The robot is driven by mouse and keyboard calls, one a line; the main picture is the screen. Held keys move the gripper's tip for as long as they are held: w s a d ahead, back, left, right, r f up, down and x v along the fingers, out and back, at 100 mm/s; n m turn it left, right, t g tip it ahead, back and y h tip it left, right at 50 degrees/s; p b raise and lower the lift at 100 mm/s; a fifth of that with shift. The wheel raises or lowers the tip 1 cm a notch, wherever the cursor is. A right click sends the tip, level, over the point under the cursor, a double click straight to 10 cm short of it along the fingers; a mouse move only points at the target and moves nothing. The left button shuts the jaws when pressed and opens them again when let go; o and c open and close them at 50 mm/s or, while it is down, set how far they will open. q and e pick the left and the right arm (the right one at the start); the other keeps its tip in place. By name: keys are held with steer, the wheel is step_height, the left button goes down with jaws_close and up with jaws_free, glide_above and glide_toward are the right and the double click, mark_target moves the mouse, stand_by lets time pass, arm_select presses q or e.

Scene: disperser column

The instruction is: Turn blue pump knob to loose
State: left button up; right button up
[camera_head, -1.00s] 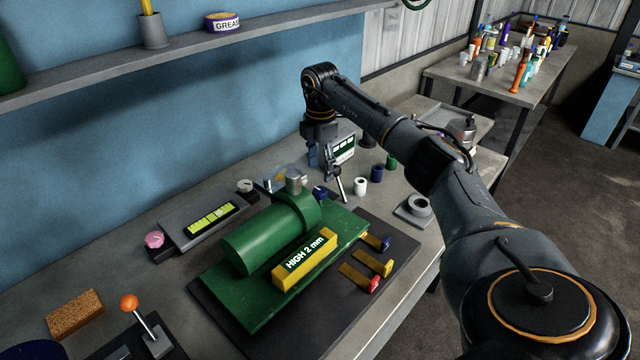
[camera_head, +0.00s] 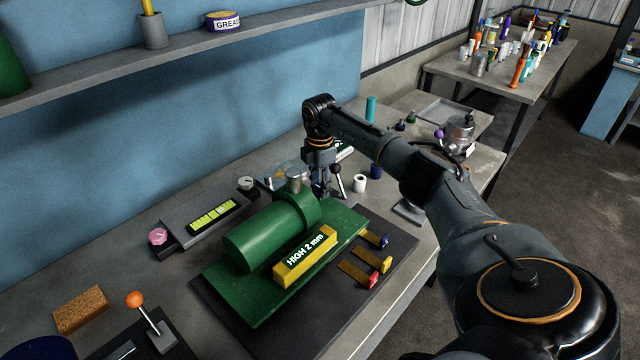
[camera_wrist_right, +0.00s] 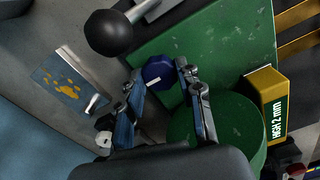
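In the right wrist view the blue knob (camera_wrist_right: 156,70), with a white pointer mark, sits at the end of the pump. My right gripper (camera_head: 320,186) is down at the pump's far end, where it hides most of the knob in the head view. In the right wrist view its fingers (camera_wrist_right: 159,78) are apart, one on each side of the knob; I cannot tell whether they touch it. My left gripper is not in view.
A black ball-topped lever (camera_wrist_right: 110,32) stands close beside the right gripper. Yellow levers with blue and red ends (camera_head: 358,273) lie on the dark mat (camera_head: 392,290). The shelf (camera_head: 190,45) runs above.

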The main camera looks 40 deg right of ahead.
steer(key=shift+c, duration=1)
steer(key=shift+n, duration=0.3)
steer(key=n+b, duration=0.1)
steer(key=n, duration=0.3)
steer(key=n+b, duration=0.1)
steer(key=n, duration=0.6)
steer(key=shift+n+b, duration=0.3)
steer(key=shift+n, duration=0.1)
steer(key=n+b, duration=0.1)
steer(key=n, duration=1)
steer(key=shift+n+b, duration=0.3)
steer(key=shift+b, duration=0.05)
